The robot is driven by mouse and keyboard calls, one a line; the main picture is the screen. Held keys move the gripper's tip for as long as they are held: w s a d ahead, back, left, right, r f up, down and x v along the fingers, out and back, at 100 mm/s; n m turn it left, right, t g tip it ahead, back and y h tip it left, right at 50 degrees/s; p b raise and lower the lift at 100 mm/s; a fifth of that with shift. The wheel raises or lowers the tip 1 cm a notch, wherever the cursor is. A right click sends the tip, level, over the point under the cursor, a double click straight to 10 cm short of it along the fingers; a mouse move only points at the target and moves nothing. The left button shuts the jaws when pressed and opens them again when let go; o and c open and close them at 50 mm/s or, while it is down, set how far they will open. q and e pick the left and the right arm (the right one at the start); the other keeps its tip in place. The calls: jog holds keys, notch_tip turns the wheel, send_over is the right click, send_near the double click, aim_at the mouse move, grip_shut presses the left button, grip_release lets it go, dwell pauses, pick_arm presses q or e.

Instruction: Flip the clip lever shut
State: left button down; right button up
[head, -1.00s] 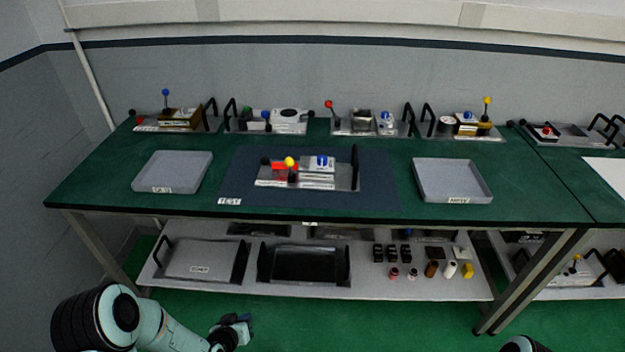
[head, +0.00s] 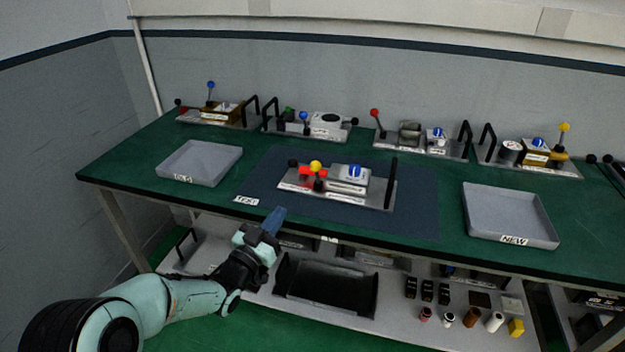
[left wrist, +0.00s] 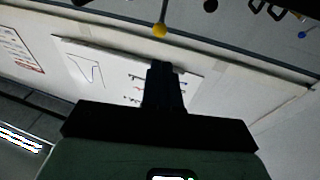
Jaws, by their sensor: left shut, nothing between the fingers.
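A fixture plate (head: 372,200) lies on the dark blue mat in the middle of the green table. It carries a red part (head: 307,171), a yellow ball knob (head: 315,165), a grey block with a blue switch (head: 354,171) and black handles. Which piece is the clip lever is too small to tell. My left gripper (head: 274,220) is shut and empty at the table's front edge, in front of the plate and apart from it. In the left wrist view my shut fingers (left wrist: 162,85) point towards a wall with a whiteboard. My right gripper is not in view.
A grey tray (head: 233,154) stands on the left of the table and a tray marked NEW (head: 547,226) on the right. Several other fixtures line the back edge. A lower shelf holds a black tray (head: 325,285) and small parts.

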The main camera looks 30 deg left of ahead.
pick_arm(q)
jog(key=p, duration=0.2)
send_near(316, 174)
jog(key=w+r, duration=0.3)
jog(key=w, duration=0.1)
jog(key=shift+w+r, duration=0.4)
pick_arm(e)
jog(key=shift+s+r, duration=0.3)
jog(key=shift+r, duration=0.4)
pick_arm(q)
jog(key=shift+r, duration=0.1)
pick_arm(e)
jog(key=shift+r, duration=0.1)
